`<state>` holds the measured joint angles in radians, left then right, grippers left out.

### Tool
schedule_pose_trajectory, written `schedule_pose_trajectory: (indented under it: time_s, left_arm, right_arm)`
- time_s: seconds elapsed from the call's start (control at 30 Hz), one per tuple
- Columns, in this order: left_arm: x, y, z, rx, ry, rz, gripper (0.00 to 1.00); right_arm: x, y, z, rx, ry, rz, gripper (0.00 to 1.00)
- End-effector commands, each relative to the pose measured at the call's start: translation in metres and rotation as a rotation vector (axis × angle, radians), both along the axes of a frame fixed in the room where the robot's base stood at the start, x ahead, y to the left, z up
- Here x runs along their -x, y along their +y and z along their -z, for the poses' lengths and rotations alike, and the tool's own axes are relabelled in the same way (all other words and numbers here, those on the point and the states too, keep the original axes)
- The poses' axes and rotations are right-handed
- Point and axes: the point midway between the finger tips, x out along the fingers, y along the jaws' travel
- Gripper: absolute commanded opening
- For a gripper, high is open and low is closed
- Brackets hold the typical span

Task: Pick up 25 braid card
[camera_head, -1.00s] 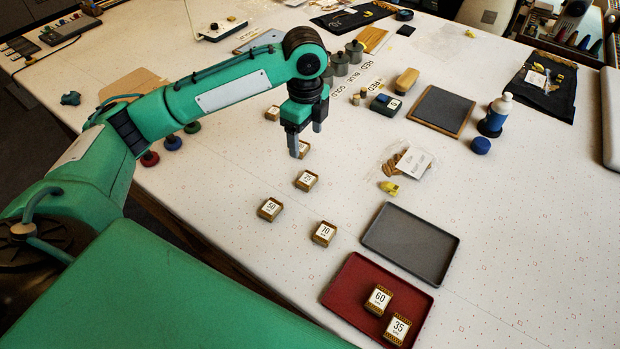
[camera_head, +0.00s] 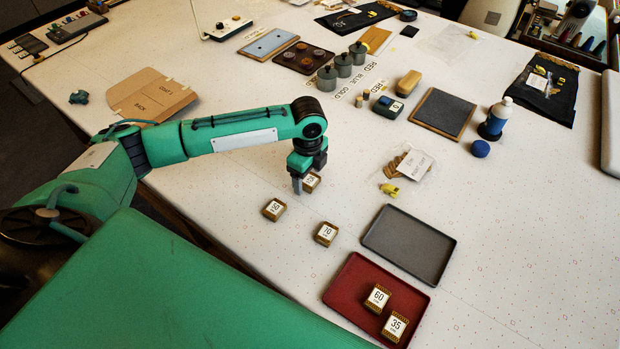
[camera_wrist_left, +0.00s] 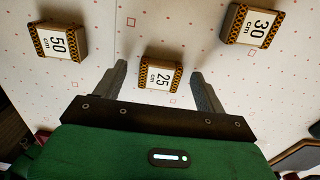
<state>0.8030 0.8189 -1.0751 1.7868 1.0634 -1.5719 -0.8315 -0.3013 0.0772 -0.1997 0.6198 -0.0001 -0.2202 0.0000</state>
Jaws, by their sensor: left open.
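The 25 braid card (camera_wrist_left: 161,75) is a small tan card with a dark patterned border and a white label. In the left wrist view it lies between the fingertips of my open left gripper (camera_wrist_left: 159,71), with a gap on both sides. In the head view my left gripper (camera_head: 307,177) points down at this card (camera_head: 312,181), which is partly hidden by it. My right gripper is in neither view.
The 70 card (camera_head: 326,233) is nearer the grey tray (camera_head: 440,238). The red tray (camera_head: 345,290) holds the 60 card (camera_head: 377,298) and 35 card (camera_head: 395,326).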

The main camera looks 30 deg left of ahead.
Motion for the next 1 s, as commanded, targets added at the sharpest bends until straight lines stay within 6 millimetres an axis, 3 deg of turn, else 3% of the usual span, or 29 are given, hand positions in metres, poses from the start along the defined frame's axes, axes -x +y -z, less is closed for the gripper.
schedule_pose_trajectory:
  time_s: [0.27,0.53,1.0]
  left_arm:
    - [0.0,0.0,0.005,0.001,-0.001,0.001,0.73]
    - [0.0,0.0,0.005,0.001,-0.001,0.001,0.25]
    - [-0.001,0.0,-0.006,0.0,-0.003,0.0,0.25]
  right_arm:
    - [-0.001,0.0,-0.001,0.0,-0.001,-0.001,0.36]
    - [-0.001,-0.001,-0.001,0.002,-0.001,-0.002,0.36]
    - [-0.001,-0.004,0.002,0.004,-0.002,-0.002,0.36]
